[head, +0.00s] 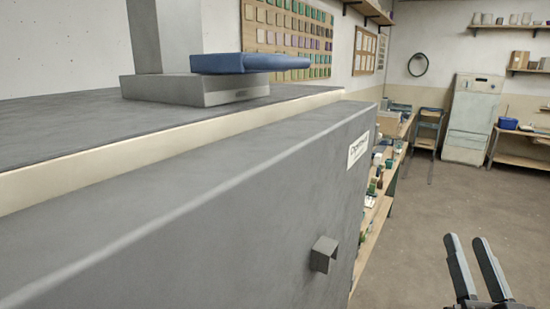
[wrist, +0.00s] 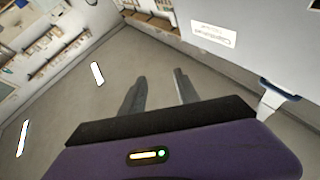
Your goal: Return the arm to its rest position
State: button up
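My gripper (head: 466,238) is at the lower right of the head view, raised over the open floor to the right of a large grey box-like unit. Its two fingers are parallel with a clear gap between them, and nothing is between them. The gripper also shows in the wrist view (wrist: 160,75), where the gap is empty too. The rest of my arm is mostly out of the head view.
The grey unit (head: 190,205) fills the left, with a protruding square handle (head: 323,254) and a white label (head: 358,149). A blue slab (head: 248,63) sits on top. A workbench (head: 376,213) lies beyond. The floor (head: 400,245) is clear around the gripper.

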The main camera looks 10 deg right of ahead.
jog(key=s+a+f+n+g+y, duration=0.3)
jog(key=s+a+f, duration=0.5)
jog(key=s+f, duration=0.3)
jog(key=s+a+f+n+g+y, duration=0.3)
jog(key=s+a+f, duration=0.6)
jog(key=s, duration=0.7)
notch_tip(320, 180, down, 3)
jog(key=shift+a+f+g+y, duration=0.15)
jog(key=shift+g+y, duration=0.35)
jog(key=shift+y, duration=0.5)
jog(key=shift+s+a, duration=0.1)
